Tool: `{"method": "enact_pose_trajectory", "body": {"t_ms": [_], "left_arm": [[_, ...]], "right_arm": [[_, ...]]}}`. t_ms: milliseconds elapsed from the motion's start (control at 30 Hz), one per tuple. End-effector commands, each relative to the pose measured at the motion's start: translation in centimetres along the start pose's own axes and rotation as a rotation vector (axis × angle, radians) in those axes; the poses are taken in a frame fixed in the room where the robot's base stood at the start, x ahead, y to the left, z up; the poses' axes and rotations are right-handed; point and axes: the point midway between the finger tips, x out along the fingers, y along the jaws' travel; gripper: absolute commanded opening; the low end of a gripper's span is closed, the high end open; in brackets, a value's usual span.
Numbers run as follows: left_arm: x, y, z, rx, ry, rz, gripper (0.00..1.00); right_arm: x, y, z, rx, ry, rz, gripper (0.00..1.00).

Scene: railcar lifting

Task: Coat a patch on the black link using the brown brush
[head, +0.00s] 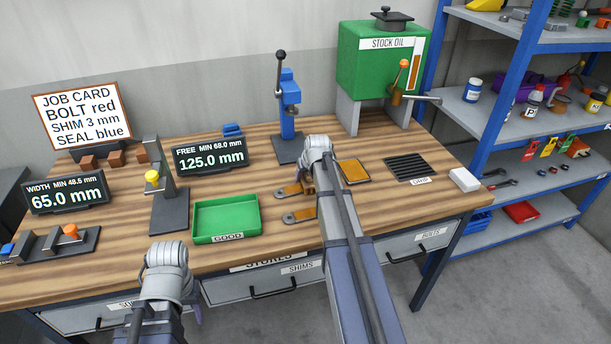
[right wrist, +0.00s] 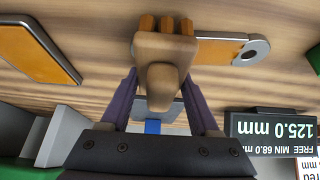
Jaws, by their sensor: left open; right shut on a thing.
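My right gripper (right wrist: 158,92) is shut on a brush with a brown wooden body (right wrist: 165,55) and orange bristles (right wrist: 166,23). In the right wrist view the brush covers part of a link with an orange face (right wrist: 215,52) and a grey ring end. I cannot tell whether the bristles touch it.
An orange pad with a dark rim (head: 353,171) lies right of the links. A green tray (head: 226,220) stands to the left. A blue press (head: 289,110), the 125.0 mm display (head: 211,158) and the green oil tank (head: 380,60) stand behind. A dark grid (head: 410,167) lies further right.

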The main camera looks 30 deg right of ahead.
Motion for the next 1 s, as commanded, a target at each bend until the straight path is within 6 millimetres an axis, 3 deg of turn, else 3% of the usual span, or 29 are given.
{"method": "enact_pose_trajectory", "body": {"t_ms": [567,1000], "left_arm": [[-5.7,-0.5,0.3,0.0,0.0,0.0,0.5],[-5.9,-0.6,0.3,0.0,0.0,0.0,0.5]], "right_arm": [[-5.0,-0.1,-2.9,0.0,0.002,-0.002,0.18],[-5.2,-0.1,-3.0,0.0,0.002,-0.002,0.18]]}}
